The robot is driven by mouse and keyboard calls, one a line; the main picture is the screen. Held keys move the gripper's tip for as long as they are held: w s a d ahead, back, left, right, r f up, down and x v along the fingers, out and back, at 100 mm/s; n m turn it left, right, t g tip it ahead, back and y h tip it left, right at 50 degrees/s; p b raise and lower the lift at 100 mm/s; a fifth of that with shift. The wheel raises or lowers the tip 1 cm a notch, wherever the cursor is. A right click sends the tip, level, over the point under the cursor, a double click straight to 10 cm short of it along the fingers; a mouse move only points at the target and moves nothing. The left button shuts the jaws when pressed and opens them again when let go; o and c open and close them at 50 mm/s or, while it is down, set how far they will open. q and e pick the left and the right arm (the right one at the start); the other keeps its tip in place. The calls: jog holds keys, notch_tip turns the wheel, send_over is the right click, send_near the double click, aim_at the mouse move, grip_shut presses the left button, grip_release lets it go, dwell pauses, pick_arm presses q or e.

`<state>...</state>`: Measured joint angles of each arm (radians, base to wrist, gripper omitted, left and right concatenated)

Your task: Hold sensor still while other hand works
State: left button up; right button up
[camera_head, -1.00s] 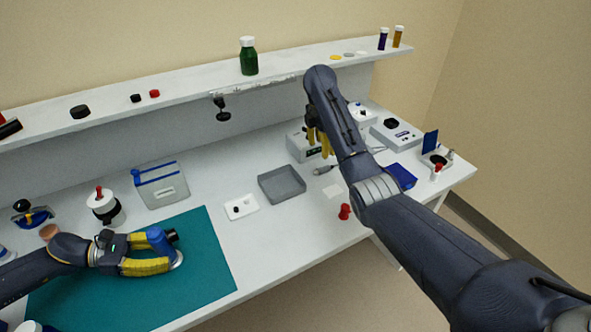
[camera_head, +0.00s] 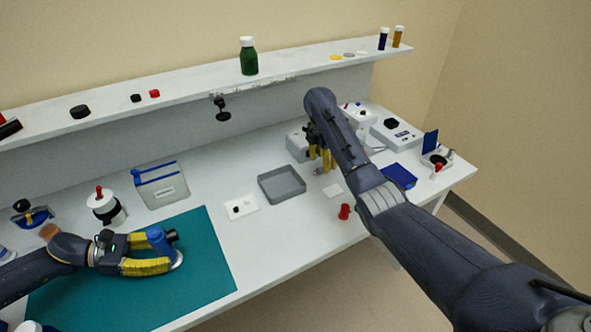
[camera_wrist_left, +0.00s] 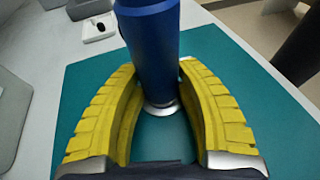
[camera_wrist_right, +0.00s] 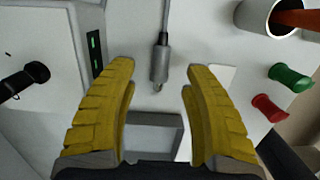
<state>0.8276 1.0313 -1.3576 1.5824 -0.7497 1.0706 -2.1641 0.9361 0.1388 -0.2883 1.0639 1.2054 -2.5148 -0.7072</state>
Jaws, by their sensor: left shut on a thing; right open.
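The blue cylindrical sensor (camera_head: 157,241) with a dark end is over the teal mat (camera_head: 205,270). My left gripper (camera_head: 172,260) is shut on it with yellow fingers on either side. In the left wrist view the blue body (camera_wrist_left: 150,50) stands between the fingertips, above a pale round base. My right gripper (camera_head: 322,166) is open near the back right of the bench. In the right wrist view a grey cable connector (camera_wrist_right: 159,62) lies between its open fingertips (camera_wrist_right: 161,75), apart from both. Contact between the sensor and the mat is unclear.
A grey tray (camera_head: 282,198) sits left of my right gripper, with a grey box (camera_head: 297,143) behind it. A red peg (camera_head: 344,211) stands near the front edge. A green bottle (camera_head: 249,55) stands on the raised shelf.

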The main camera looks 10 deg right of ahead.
jog(key=shift+d+f, duration=0.15)
jog(key=shift+f, duration=0.85)
jog(key=shift+d+f, duration=0.1)
jog(key=shift+f, duration=0.9)
grip_shut()
